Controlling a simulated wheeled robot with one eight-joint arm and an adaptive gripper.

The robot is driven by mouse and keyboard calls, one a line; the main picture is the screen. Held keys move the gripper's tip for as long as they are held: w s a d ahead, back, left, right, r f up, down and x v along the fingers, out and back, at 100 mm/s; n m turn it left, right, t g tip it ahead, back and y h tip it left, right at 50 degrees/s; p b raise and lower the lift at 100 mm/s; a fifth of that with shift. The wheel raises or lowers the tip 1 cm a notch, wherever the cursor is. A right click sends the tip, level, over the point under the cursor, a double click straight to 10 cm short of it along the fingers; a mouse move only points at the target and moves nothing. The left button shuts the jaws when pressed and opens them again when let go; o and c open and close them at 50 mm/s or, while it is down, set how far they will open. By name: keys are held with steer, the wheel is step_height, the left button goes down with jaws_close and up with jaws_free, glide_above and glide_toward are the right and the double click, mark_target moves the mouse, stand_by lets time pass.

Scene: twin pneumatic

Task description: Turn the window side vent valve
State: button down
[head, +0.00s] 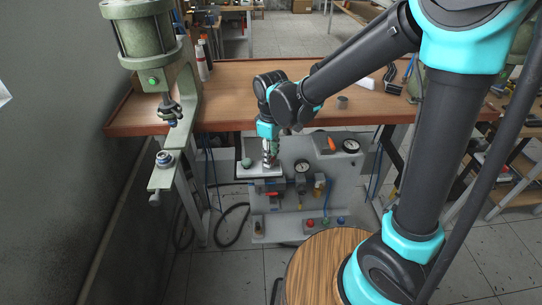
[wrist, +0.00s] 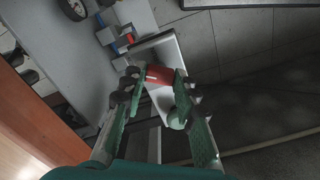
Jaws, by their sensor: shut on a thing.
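My gripper (head: 270,160) reaches down at the upper left of the grey pneumatic panel (head: 300,160), over a pale shelf-like plate. In the wrist view, my gripper (wrist: 160,80) is shut on a red rounded part (wrist: 160,75), one finger on each side of it. In the head view the gripper hides this part. Whether it is the window side vent valve's handle I cannot tell for certain. An orange handle (head: 331,143) is on the panel's right.
A green press (head: 150,60) stands at the left. Hoses hang below.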

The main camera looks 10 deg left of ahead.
steer(key=m, duration=0.5)
steer(key=shift+m, duration=0.3)
steer(key=m, duration=0.5)
steer(key=shift+m, duration=0.3)
steer(key=c, duration=1.2)
jaws_free()
steer(key=shift+o, duration=0.2)
step_height(320, 180, up, 12)
